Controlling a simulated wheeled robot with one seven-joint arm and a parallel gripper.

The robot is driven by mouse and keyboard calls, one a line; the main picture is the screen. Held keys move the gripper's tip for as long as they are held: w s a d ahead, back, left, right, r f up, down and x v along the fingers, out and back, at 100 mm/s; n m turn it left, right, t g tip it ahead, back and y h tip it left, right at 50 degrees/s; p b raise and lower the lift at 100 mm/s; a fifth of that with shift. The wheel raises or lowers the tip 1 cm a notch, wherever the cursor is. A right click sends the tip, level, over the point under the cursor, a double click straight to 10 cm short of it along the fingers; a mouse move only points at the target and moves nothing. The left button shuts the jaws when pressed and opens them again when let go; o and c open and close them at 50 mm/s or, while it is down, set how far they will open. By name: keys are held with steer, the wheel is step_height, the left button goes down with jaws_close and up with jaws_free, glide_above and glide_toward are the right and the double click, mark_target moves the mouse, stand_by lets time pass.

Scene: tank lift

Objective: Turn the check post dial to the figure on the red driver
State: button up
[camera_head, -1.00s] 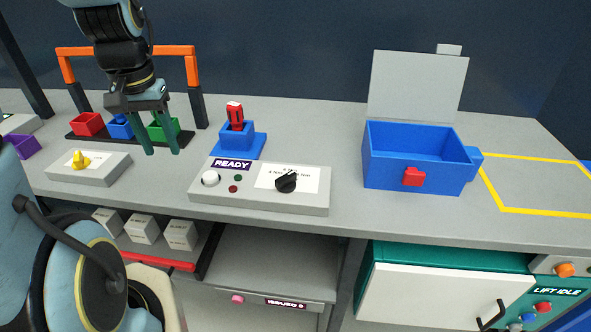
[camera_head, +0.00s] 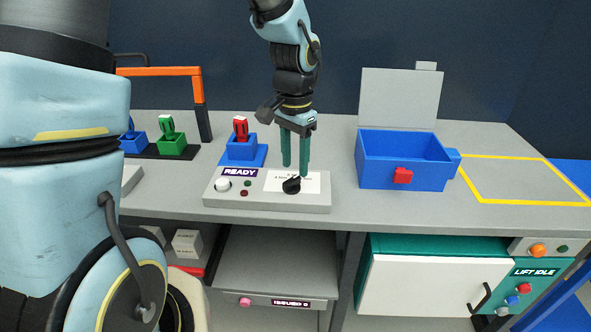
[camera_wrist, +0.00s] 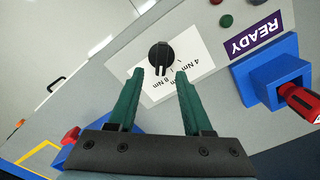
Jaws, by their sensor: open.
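The check post (camera_head: 240,196) is a grey box with a READY label, a white button and a black dial (camera_head: 291,185) on a white card. In the wrist view the dial (camera_wrist: 161,57) sits just beyond and between my fingertips, beside printed figures including 4 Nm and 8 Nm; others are partly hidden. My gripper (camera_head: 295,170) is open and empty above the dial; its green fingers also show in the wrist view (camera_wrist: 158,80). The red driver (camera_head: 240,128) stands in a blue holder (camera_head: 241,148) behind the post. Its figure is not readable.
A blue open box (camera_head: 385,173) with a red latch stands right of the post. A yellow-outlined area (camera_head: 520,203) lies farther right. Bench surface around the box is clear.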

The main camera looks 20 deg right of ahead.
mark_target(295, 178)
steer(key=shift+f, duration=1.7)
jaws_close()
